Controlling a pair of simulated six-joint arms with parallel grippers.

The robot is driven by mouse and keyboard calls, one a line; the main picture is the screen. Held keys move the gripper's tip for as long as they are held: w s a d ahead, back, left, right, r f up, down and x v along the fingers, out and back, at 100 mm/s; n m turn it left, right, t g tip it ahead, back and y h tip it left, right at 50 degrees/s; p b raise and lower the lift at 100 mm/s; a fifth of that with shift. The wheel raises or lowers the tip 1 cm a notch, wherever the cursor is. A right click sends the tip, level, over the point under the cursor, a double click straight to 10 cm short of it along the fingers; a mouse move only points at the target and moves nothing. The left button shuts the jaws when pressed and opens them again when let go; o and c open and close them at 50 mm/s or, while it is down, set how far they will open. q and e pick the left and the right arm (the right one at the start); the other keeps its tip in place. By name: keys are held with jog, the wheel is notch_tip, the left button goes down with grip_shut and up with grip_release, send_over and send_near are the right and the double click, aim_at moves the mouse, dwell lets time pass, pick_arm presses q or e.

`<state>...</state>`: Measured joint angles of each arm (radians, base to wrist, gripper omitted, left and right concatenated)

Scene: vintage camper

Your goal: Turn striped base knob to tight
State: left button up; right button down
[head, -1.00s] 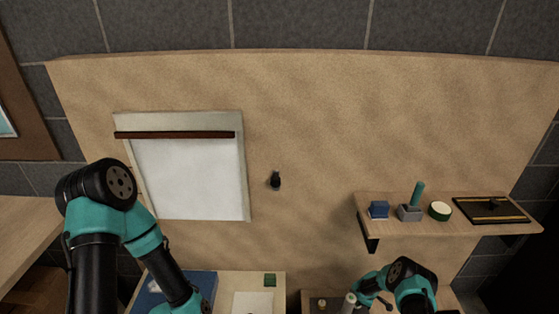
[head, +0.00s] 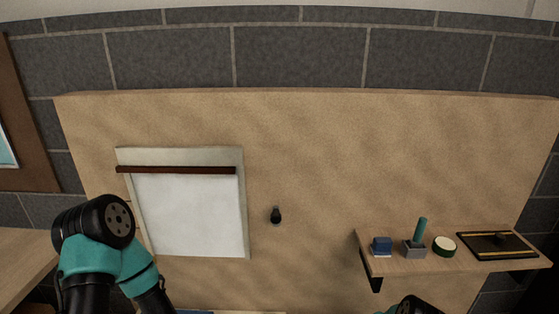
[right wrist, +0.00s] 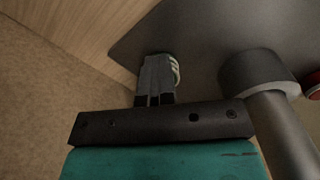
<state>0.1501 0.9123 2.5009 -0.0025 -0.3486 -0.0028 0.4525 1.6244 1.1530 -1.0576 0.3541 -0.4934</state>
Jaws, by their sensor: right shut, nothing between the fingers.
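In the right wrist view, a small pale knob with light stripes (right wrist: 175,70) shows partly behind my right gripper (right wrist: 157,62). It sits by a dark grey flat surface (right wrist: 205,32). My right gripper's two grey fingers are together, with nothing between them. Their tips are beside the striped knob and overlap it in the picture; I cannot tell whether they touch it. Much of the knob is hidden by the fingers. The head view does not show the knob or either gripper, only parts of my arms.
A grey cylinder with a thick post (right wrist: 258,75) stands right of the fingers, with a red-rimmed round thing (right wrist: 313,86) beyond. In the head view, a shelf (head: 395,266) holds a blue block (head: 381,246), teal-handled tool (head: 420,231), round tin (head: 445,247) and dark tray (head: 497,245).

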jog(key=shift+s+f+g, duration=0.15)
jog(key=shift+s+f, duration=0.2)
jog(key=shift+s, duration=0.25)
jog(key=shift+s+f+g, duration=0.15)
jog(key=shift+s+f, duration=0.2)
jog(key=shift+s, duration=0.25)
jog(key=shift+r, duration=0.55)
jog(key=r, duration=0.2)
jog(key=shift+w+d+r, duration=0.15)
jog(key=shift+w+r, duration=0.05)
jog(key=shift+r, duration=0.15)
jog(key=r, duration=0.2)
jog(key=shift+w+r, duration=0.2)
jog(key=shift+r, duration=0.1)
jog(key=shift+w+r+m+t+y, duration=0.2)
jog(key=shift+m+t, duration=0.25)
jog(key=shift+m, duration=0.55)
jog(key=shift+s+r+m+t+y, duration=0.15)
jog(key=shift+m+t+y, duration=0.2)
jog(key=shift+m, duration=0.65)
jog(key=shift+w+r+m+t+y, duration=0.15)
jog(key=shift+m+t, duration=0.35)
jog(key=shift+m, duration=0.5)
